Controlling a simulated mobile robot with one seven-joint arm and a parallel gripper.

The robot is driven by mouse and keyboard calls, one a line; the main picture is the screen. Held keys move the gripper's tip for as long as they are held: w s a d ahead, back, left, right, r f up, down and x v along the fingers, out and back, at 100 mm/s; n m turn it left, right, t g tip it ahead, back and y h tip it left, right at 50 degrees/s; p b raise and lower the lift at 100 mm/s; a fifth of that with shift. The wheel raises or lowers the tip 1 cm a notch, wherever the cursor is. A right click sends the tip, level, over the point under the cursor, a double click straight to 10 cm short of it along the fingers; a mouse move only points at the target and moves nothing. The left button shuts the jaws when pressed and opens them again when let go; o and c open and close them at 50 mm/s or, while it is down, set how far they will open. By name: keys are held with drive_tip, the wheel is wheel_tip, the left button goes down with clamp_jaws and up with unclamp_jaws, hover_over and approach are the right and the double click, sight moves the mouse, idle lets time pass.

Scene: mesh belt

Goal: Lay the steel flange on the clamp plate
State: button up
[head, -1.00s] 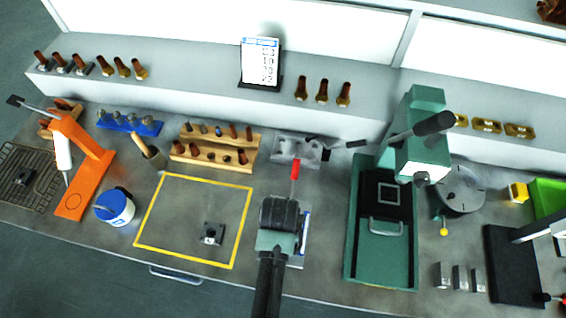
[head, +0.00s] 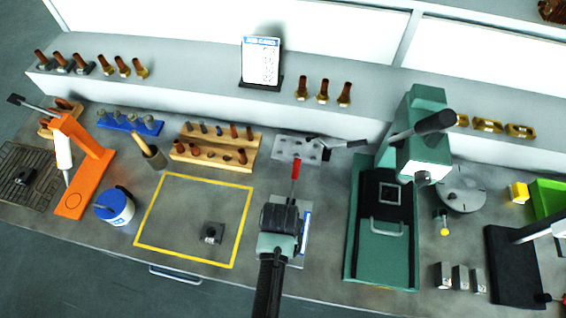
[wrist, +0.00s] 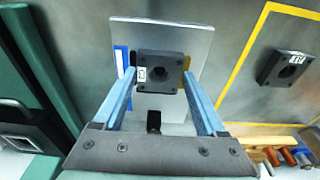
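A dark square block with a round hole and a small white label, which looks like the steel flange (wrist: 148,57), sits between the fingertips of my gripper (wrist: 160,75) in the wrist view. Both fingers appear to touch its sides. Behind it is a light grey plate with a blue strip, which looks like the clamp plate (wrist: 165,30); I cannot tell whether the block touches it. In the head view my gripper (head: 281,215) covers much of this plate (head: 298,262) and hides the block. A red handle (head: 295,168) stands just beyond the gripper.
A similar dark block (head: 212,233) lies inside the yellow outline (head: 147,212), left of my gripper. A green press (head: 350,235) stands to the right. A wooden rack (head: 215,163) and a metal holed block (head: 287,146) stand behind. The yellow area is mostly clear.

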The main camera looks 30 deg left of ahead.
drive_tip(key=shift+o, duration=1.3)
drive_tip(key=shift+s+d+f, duration=0.1)
drive_tip(key=shift+f, duration=0.05)
